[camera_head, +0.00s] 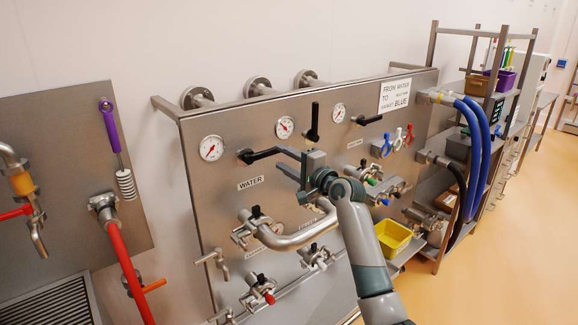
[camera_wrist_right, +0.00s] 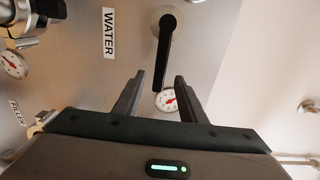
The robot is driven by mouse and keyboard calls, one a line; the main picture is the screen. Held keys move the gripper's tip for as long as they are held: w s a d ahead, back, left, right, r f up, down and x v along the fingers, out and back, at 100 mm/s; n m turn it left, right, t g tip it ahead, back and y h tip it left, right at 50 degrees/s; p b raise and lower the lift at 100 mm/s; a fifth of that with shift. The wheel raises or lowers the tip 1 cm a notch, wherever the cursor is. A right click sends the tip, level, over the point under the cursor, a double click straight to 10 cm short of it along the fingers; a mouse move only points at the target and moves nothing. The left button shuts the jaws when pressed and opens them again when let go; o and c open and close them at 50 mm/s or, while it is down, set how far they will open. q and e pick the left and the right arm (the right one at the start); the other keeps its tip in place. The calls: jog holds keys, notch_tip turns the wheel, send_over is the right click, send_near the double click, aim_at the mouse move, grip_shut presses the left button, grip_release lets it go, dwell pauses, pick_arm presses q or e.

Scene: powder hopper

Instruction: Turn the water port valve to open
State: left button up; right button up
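The water port valve is a black lever (camera_head: 262,155) on the steel panel, above the WATER label (camera_head: 250,183). In the head view it lies about level, from its pivot on the left toward my right gripper. In the right wrist view the lever (camera_wrist_right: 164,55) runs from its round pivot down to the gap between the fingers. My right gripper (camera_head: 287,160) is open. Its two fingers (camera_wrist_right: 159,76) stand on either side of the lever's free end, with gaps visible on both sides. I cannot tell the depth between them. My left gripper is not in view.
Pressure gauges (camera_head: 211,148) line the panel's top. Another black lever (camera_head: 312,122) stands upright to the right. A curved steel pipe (camera_head: 290,238) is below my right gripper. A yellow bin (camera_head: 393,238) and blue hoses (camera_head: 478,145) are to the right. The floor at right is clear.

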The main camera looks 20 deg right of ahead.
aim_at(273, 153)
jog(key=b+x, duration=0.1)
jog(key=x, duration=0.3)
jog(key=shift+w+f+b, duration=0.1)
jog(key=shift+w+b, duration=0.05)
jog(key=shift+b, duration=0.2)
jog(key=shift+b+x, duration=0.3)
jog(key=shift+x, duration=0.75)
grip_shut()
